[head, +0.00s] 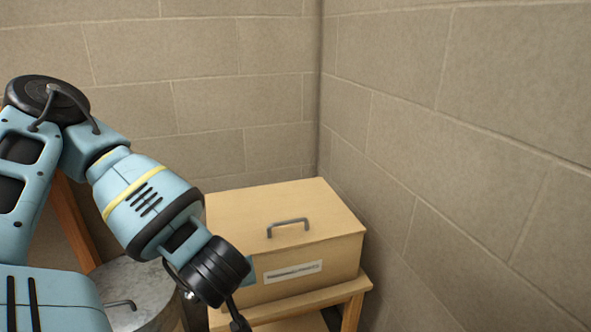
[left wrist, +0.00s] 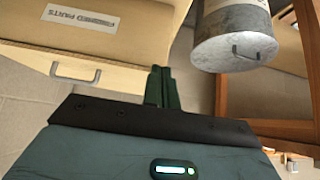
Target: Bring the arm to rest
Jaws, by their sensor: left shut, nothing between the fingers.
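My left arm (head: 150,205) comes in from the left in the head view and reaches down and to the right, in front of the tan box. Its wrist end is at the bottom, and most of the gripper there is cut off or hidden. In the left wrist view my left gripper (left wrist: 162,88) shows its dark green fingers pressed together with nothing between them. The fingers point between the tan box and the grey drum, apart from both as far as I can tell. My right gripper is in neither view.
A tan box (head: 285,215) with a top handle and a "finished parts" label (left wrist: 80,20) stands on a wooden stand (head: 352,308) in the wall corner. A grey drum (left wrist: 235,50) with a handle is beside it. Block walls (head: 470,130) close off the back and right.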

